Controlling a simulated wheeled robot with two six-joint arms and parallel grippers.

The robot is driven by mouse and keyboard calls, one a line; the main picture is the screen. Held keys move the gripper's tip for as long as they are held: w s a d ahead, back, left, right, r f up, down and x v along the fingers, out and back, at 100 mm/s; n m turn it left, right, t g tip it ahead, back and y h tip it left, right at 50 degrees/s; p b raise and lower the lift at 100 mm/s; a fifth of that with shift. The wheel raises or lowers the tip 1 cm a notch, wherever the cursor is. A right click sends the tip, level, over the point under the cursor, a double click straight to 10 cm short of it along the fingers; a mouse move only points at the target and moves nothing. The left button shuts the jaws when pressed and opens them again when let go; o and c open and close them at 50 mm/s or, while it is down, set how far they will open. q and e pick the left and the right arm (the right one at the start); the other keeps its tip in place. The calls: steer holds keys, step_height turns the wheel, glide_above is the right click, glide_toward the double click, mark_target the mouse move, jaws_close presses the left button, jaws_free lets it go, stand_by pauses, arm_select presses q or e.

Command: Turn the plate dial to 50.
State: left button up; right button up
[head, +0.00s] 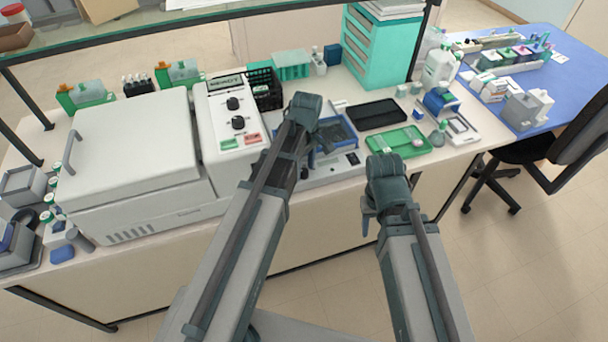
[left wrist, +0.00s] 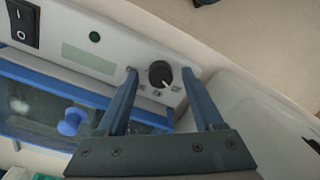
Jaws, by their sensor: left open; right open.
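The plate dial is a round black knob (left wrist: 160,74) on the white front panel of a blue-framed device, in the left wrist view. A pale mark on it points to the lower right of that picture; its labels are too small to read. My left gripper (left wrist: 160,92) is open, with one finger on each side of the knob, apparently not gripping it. In the head view my left gripper (head: 311,156) is over the device's front panel (head: 330,170), and the dial is hard to make out there. My right gripper (head: 369,213) is open and empty in front of the table edge.
The device panel also has a black rocker switch (left wrist: 21,22), a green light (left wrist: 95,37) and a blank-looking display (left wrist: 90,59). A large white machine with two knobs (head: 236,123) stands left of my left gripper. A green tray (head: 392,145) lies to the right.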

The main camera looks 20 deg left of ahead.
arm_select(q)
steer(key=shift+f, duration=0.15)
steer(key=shift+c, duration=0.3)
jaws_close()
steer(key=m, duration=0.8)
steer(key=shift+s+m, duration=0.1)
steer(key=shift+m, duration=0.2)
steer(key=m, duration=0.4)
steer(key=shift+m+t, duration=0.3)
steer(key=shift+m, duration=2.2)
